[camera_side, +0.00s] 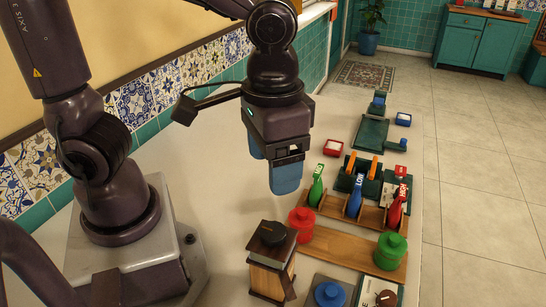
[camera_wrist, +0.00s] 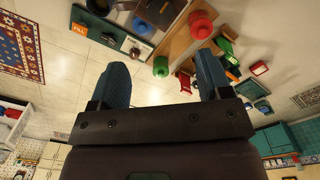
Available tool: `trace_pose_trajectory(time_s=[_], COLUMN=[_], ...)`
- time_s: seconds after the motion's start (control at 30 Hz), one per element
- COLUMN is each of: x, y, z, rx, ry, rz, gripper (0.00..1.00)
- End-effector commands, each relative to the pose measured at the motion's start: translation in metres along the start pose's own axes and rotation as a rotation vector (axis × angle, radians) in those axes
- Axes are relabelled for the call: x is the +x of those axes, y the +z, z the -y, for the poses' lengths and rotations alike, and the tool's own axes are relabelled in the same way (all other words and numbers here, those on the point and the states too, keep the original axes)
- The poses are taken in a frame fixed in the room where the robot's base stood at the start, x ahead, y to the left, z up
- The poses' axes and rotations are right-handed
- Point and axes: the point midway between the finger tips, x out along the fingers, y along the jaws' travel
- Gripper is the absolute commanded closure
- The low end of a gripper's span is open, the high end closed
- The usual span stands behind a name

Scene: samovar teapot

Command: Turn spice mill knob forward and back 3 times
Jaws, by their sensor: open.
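The spice mill (camera_side: 271,262) is a wooden box with dark trim, standing upright at the front of the counter in the side view. Its round dark knob (camera_side: 272,232) sits on top. In the wrist view the mill (camera_wrist: 160,12) shows at the top edge, partly cut off. My gripper (camera_side: 285,178) has blue fingers and hangs in the air, higher than the mill and apart from it. In the wrist view my gripper (camera_wrist: 162,75) has its two fingers spread wide with nothing between them.
Several bottles stand in a wooden rack (camera_side: 335,209) farther back. The counter (camera_side: 225,200) left of the mill is clear.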

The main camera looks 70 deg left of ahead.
Motion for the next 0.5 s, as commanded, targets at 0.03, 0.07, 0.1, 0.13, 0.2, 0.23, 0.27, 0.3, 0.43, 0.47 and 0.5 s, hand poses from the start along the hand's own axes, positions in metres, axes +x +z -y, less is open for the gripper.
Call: trace_pose_trajectory(time_s=[0.03,0.07,0.1,0.13,0.2,0.23,0.27,0.3,0.43,0.47,0.5], x=[0.0001,0.0002,0.0004,0.0015,0.0023,0.0024,0.0025,0.0026,0.0021,0.002,0.0018], y=[0.0,0.0,0.0002,0.0004,-0.001,-0.0014,-0.0018,-0.0026,-0.0051,-0.0055,-0.0059], z=[0.0,0.0,-0.0005,-0.0015,-0.0031,-0.0034,-0.0037,-0.0039,-0.0041,-0.004,-0.0039], rx=[0.0,0.0,0.002,0.006,-0.033,-0.07,-0.117,-0.194,-0.486,-0.552,-0.635], ry=[0.0,0.0,0.0,-0.002,-0.005,-0.007,-0.009,-0.013,-0.026,-0.029,-0.032], rz=[0.0,0.0,0.001,0.005,0.011,0.013,0.016,0.019,0.024,0.024,0.025], gripper=[0.28,0.28,0.28,0.28,0.28,0.28,0.28,0.28,0.28,0.28,0.28])
